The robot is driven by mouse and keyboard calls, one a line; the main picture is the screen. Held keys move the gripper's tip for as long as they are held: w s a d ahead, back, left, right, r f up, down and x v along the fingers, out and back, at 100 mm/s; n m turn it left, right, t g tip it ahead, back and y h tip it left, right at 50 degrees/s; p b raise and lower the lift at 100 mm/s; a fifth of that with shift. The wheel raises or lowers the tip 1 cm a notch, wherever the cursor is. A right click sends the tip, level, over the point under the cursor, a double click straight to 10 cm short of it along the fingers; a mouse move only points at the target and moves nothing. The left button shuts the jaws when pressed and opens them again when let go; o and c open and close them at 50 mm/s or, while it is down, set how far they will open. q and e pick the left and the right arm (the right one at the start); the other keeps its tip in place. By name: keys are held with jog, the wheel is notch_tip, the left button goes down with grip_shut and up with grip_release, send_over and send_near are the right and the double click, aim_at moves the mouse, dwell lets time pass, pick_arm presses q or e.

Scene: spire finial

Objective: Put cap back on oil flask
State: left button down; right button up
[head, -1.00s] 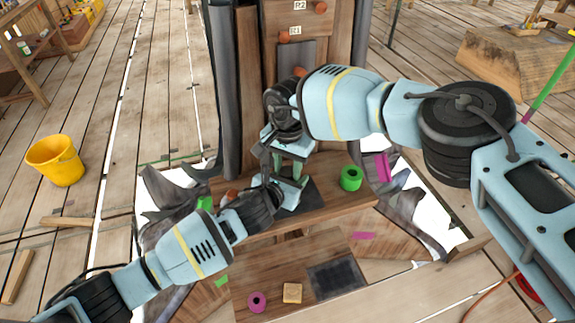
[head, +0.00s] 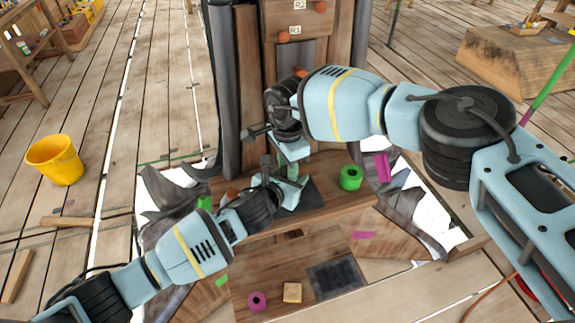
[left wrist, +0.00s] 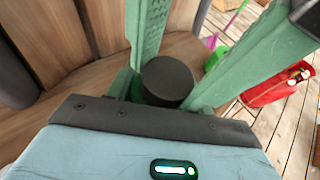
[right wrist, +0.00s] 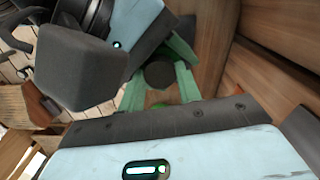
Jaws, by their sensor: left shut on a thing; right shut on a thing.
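My right gripper (head: 294,160) is in the middle of the head view, above and close to my left gripper (head: 291,187), over the wooden ledge. In the left wrist view, the green fingers are shut around a dark, flat-topped cylinder (left wrist: 168,80), which looks like the oil flask. In the right wrist view, the green fingers are shut on a small dark round piece (right wrist: 160,74), which looks like the cap. The grippers hide most of both pieces in the head view. I cannot tell whether cap and flask touch.
A magenta ring (head: 257,301) and a small tan block (head: 292,292) lie on the lower board, beside a dark mesh patch (head: 336,278). A yellow bucket (head: 55,160) stands on the floor at left.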

jog(key=o, duration=1)
jog(key=shift+o, duration=0.4)
jog(key=shift+s, duration=0.1)
jog(key=shift+r, duration=2.3)
jog(key=shift+c, duration=0.5)
